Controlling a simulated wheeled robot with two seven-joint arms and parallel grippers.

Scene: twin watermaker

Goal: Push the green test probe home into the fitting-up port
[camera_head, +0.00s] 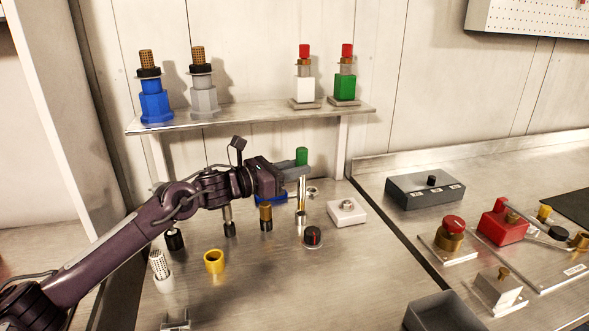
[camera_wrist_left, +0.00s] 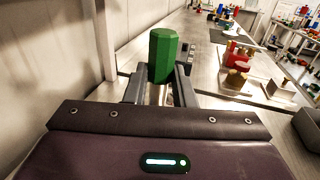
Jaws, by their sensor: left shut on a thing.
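The green test probe has a green head (camera_head: 301,156) and a slim metal shaft (camera_head: 301,192) that points straight down. My left gripper (camera_head: 298,171) is shut on the probe just below its head and holds it upright over the bench. In the left wrist view the hexagonal green head (camera_wrist_left: 163,56) stands up between the two dark fingers of my left gripper (camera_wrist_left: 162,88). The shaft's lower end is near the bench top. I cannot tell whether it sits in a port, and the fitting-up port is not clearly identifiable. My right gripper is not in view.
A white block with a round fitting (camera_head: 347,212) and a black knob (camera_head: 312,236) are close by. A yellow cup (camera_head: 214,261) and a white perforated cylinder (camera_head: 159,265) stand in front. A shelf (camera_head: 250,117) with several coloured fittings is behind. A dark box (camera_head: 425,191) is at right.

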